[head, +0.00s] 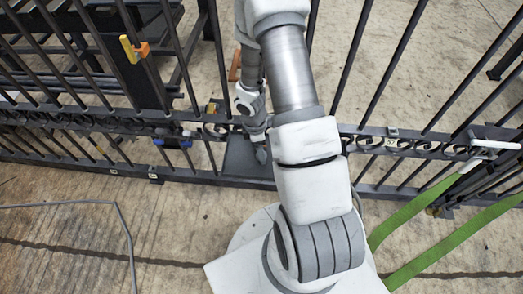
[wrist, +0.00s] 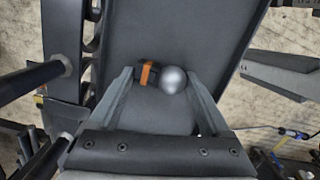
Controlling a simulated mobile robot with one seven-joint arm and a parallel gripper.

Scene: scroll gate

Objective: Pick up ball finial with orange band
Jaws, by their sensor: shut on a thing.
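The ball finial with orange band (wrist: 171,80) shows in the wrist view as a smooth grey ball with a dark stem end and an orange band beside it. It lies crosswise between the two fingertips of my gripper (wrist: 160,76). My gripper is shut on it. A wide dark grey flat surface, the shelf (wrist: 180,30), shows behind the finial. I cannot tell whether the finial still touches it. In the head view my arm reaches down to the fence by the dark shelf (head: 240,157), and the finial is too small there to make out surely.
A black barred gate with a scroll band (head: 390,141) runs across the head view. A yellow and orange clamp-like thing (head: 134,49) is at upper left. Green straps (head: 412,210) stretch at right. A grey cable (head: 122,222) lies on the open floor at left.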

